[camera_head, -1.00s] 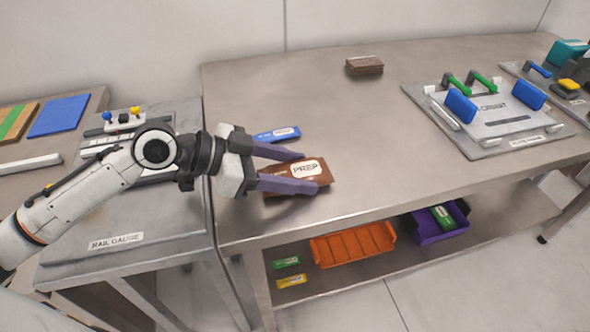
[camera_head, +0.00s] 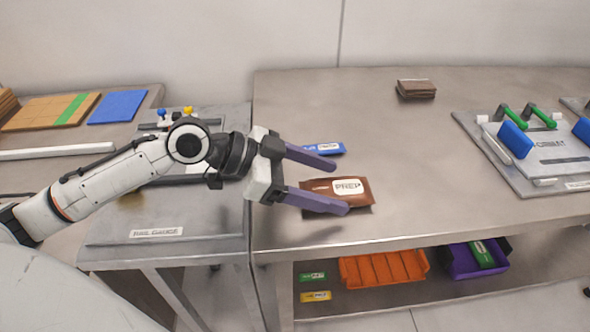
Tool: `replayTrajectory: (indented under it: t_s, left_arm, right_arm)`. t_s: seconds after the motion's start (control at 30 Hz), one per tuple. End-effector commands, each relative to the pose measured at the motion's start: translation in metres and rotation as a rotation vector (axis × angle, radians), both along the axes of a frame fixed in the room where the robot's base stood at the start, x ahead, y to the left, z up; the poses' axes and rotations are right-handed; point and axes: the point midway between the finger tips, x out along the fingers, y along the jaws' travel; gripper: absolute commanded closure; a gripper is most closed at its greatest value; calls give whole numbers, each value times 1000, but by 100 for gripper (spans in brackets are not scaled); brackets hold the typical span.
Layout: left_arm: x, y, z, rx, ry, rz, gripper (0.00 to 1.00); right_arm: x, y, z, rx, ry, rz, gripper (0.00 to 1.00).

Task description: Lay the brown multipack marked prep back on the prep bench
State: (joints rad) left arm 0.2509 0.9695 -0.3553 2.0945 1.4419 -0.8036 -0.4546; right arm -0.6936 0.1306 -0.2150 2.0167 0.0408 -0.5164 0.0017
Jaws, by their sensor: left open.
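The brown multipack marked PREP (camera_head: 358,190) lies flat on the steel bench top (camera_head: 420,165), near its front left. My left gripper (camera_head: 333,188) is open, its two purple fingers spread and pointing right. The near finger overlaps the pack's lower left edge in the picture, and the far finger is beyond the pack. The pack is not gripped. My right gripper is not in view.
A blue pack (camera_head: 327,148) lies just behind the far finger. A brown stack (camera_head: 416,89) sits farther back, and a fixture with blue and green handles (camera_head: 535,150) at right. Orange (camera_head: 383,267) and purple (camera_head: 477,260) bins stand on the lower shelf.

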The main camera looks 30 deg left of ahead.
Motion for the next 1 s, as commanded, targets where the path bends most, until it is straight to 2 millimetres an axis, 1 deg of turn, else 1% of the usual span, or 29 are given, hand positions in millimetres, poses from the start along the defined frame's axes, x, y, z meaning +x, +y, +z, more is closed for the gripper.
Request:
replayTrajectory:
  t_s: [0.03, 0.1, 0.2, 0.33, 0.6, 1.0]
  left_arm:
    - [-7, 10, 3, 7, 2, 1, 30]
    - [-15, 22, 10, 8, 4, 1, 30]
    - [-24, 36, 19, 6, 6, 2, 30]
    - [-35, 49, 30, 7, 5, -2, 30]
    - [-44, 64, 42, 0, 4, 1, 30]
    - [-47, 68, 46, 0, 0, -2, 30]
  right_arm:
    - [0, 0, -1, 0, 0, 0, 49]
    - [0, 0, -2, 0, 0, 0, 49]
    - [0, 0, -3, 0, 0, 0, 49]
    - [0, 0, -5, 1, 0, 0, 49]
    - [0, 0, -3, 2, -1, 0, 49]
    - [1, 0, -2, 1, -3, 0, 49]
